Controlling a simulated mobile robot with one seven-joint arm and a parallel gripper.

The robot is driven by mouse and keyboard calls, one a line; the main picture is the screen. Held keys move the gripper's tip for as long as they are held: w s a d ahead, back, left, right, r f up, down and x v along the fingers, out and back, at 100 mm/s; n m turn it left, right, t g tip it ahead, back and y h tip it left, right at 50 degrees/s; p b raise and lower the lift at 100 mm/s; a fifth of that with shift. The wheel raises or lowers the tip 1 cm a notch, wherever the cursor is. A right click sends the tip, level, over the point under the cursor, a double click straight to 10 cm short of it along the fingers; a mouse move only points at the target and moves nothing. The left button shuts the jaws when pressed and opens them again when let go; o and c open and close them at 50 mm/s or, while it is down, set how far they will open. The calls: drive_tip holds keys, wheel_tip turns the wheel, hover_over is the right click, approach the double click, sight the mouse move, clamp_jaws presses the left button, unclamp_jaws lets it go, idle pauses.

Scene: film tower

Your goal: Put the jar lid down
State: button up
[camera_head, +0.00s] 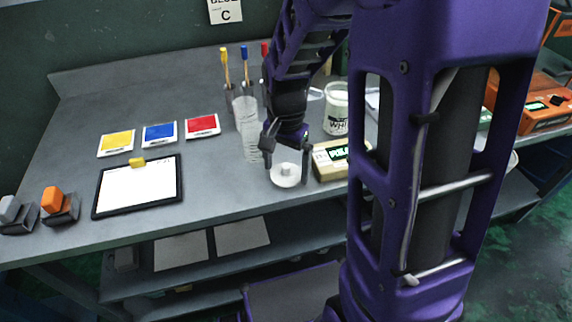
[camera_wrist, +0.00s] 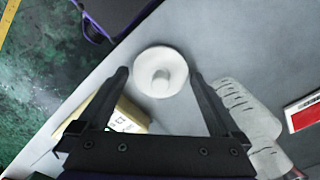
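The jar lid (camera_head: 286,176) is a white round disc with a small knob on top. It appears to lie flat on the grey bench near the front edge, knob up. It also shows in the wrist view (camera_wrist: 153,62). My gripper (camera_head: 287,170) is above the lid, pointing down, with its fingers spread wide on either side of it. In the wrist view the fingertips (camera_wrist: 159,75) stand slightly apart from the lid's rim. A jar labelled "WHI…" (camera_head: 336,121) stands behind and to the right, partly hidden by my arm.
A clear ribbed cylinder (camera_head: 251,140) stands close left of my gripper. A box with a green label (camera_head: 330,163) is close right. Brushes in a holder (camera_head: 245,85) are behind. Colour cards and a white tablet (camera_head: 138,187) lie left. The bench's front edge is near.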

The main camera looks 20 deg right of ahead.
sight(286, 166)
wheel_tip(286, 166, up, 12)
drive_tip(key=p, duration=0.2)
drive_tip(key=shift+r+p, duration=0.2)
drive_tip(key=shift+p, duration=0.15)
